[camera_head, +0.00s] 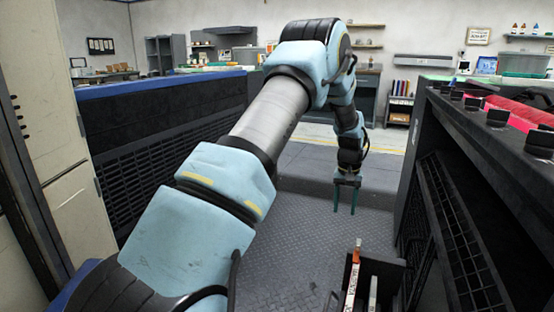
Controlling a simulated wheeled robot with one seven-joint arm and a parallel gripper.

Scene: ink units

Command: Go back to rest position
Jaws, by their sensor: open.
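My gripper (346,196) hangs at the end of my light blue and grey arm, a little right of the middle of the view. Its two thin green fingers point down and stand apart, with nothing between them. It is over the dark textured floor plate, beyond a dark open holder (384,272) in the lower right. The gripper is apart from both.
A dark cabinet (440,170) with black knobs and red rolls on top runs along the right. A dark grated unit (170,125) stands on the left, behind a cream panel (70,150). Shelves and a workbench line the far wall. The floor (285,235) between is clear.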

